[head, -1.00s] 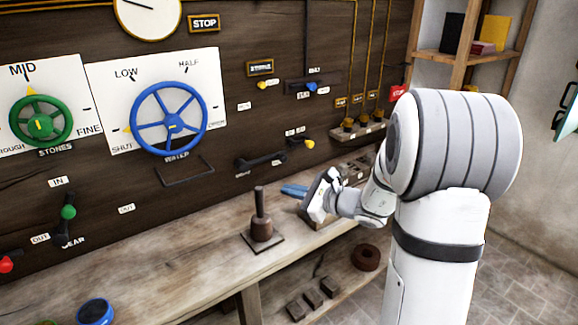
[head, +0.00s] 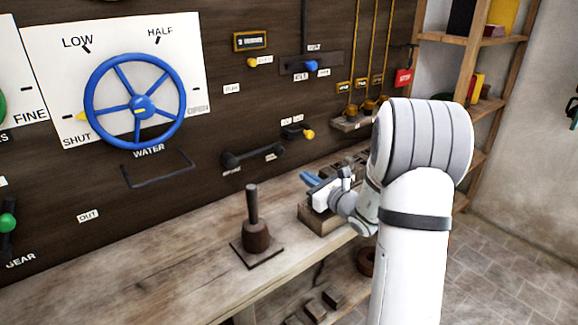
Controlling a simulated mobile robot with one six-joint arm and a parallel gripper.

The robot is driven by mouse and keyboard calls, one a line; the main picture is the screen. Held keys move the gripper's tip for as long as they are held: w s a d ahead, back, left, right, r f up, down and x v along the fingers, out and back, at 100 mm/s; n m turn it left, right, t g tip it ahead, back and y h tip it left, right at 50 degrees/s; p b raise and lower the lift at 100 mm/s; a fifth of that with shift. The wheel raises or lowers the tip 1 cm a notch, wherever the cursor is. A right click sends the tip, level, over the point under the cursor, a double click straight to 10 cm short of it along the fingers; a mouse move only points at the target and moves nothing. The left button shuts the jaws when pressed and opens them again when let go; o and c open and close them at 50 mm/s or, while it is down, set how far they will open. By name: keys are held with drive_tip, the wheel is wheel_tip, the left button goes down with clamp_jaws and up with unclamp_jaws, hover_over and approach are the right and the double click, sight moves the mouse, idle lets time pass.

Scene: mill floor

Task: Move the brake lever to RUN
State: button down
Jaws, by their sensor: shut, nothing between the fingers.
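No label that I can read says BRAKE or RUN, so I cannot tell for sure which lever is the brake. A black lever (head: 252,156) lies nearly level low on the dark board, with small blurred labels near its ends. A lever with a yellow knob (head: 308,134) is to its right, and one with a blue knob (head: 311,66) is higher up. My gripper (head: 322,196) is shut and empty above the right part of the bench, right of and below the black lever and apart from it. My arm hides part of the board's right end.
The wooden bench (head: 180,262) runs below the board. A dark upright handle on a block (head: 256,236) stands on it, left of my gripper. A blue item (head: 311,180) is close behind my gripper. A blue wheel (head: 142,107) is at left, a wooden shelf (head: 471,40) at right.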

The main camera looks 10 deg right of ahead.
drive_tip(key=x, duration=0.9)
drive_tip(key=shift+w+p, duration=0.4)
drive_tip(key=shift+p, duration=0.05)
